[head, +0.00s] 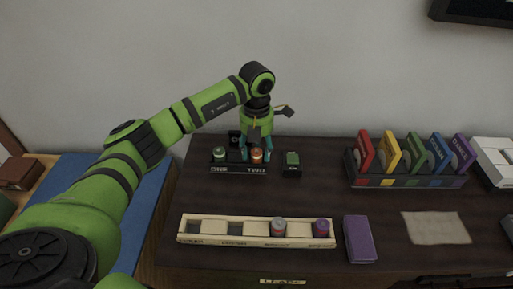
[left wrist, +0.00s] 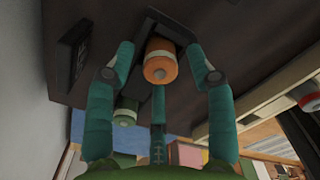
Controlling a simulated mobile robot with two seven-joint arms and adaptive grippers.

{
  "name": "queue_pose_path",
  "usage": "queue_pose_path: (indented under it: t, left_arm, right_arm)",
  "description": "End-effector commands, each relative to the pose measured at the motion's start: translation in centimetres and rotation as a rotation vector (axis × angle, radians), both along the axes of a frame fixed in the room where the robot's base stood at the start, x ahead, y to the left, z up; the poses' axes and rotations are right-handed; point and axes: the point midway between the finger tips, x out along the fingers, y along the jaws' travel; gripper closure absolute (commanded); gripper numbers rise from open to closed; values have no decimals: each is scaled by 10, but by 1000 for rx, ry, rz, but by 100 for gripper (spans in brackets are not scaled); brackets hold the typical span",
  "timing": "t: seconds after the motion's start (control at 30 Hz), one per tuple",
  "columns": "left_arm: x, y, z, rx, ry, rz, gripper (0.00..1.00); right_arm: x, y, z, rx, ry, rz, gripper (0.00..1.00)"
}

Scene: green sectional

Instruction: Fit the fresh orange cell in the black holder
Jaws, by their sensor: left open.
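The black holder (head: 238,170) stands at the back left of the dark tabletop. An orange cell (head: 256,156) stands upright at its right part, and a green cell with a pale top (head: 218,153) at its left end. My left gripper (head: 256,150) points down at the orange cell. In the left wrist view the orange cell (left wrist: 160,68) sits between the open teal fingers (left wrist: 165,75), with a gap on both sides. Its far end meets a dark part of the holder; how deep it sits is hidden. My right gripper is not in view.
A small black block with a green top (head: 292,160) stands right of the holder. A pale wooden tray (head: 255,242) in front holds a grey-red cell (head: 278,227) and a purple cell (head: 321,228). A purple box (head: 360,239) and a rack of coloured discs (head: 408,181) stand further right.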

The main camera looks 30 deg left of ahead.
Motion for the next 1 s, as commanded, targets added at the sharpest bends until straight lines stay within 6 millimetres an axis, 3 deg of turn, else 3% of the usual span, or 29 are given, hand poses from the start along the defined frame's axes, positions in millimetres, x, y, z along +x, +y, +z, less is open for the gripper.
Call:
queue_pose_path:
  t: [0.17,0.7,1.0]
  left_arm:
    - [1,0,11,1,-3,0,45]
    - [1,0,112,0,-3,1,45]
    - [0,0,124,0,0,0,45]
  right_arm:
    - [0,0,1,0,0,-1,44]
    - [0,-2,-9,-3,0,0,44]
    - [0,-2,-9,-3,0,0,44]
